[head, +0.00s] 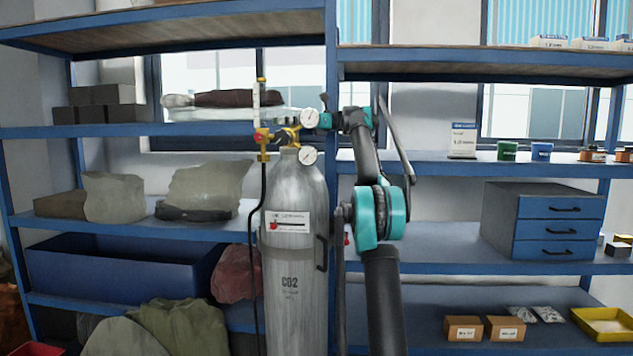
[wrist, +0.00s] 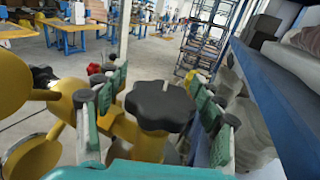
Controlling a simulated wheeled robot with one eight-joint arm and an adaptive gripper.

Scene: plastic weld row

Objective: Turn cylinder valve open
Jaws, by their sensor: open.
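A grey CO2 cylinder (head: 290,255) stands upright in front of the shelves in the head view. On its top is a brass valve (head: 290,136) with white dial gauges. In the wrist view the valve's black lobed knob (wrist: 160,105) sits on the yellow body (wrist: 125,128). In the head view my gripper (head: 322,117) is beside the valve top, and the knob is not clear there.
A gauge (head: 310,118) and a second gauge (head: 308,155) sit close to my gripper. A flowmeter (head: 262,118) with a black hose is left of the valve. Blue shelving (head: 440,165) with boxes and drawers (head: 560,228) stands behind. The wrist view shows a shelf edge (wrist: 270,95) at right.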

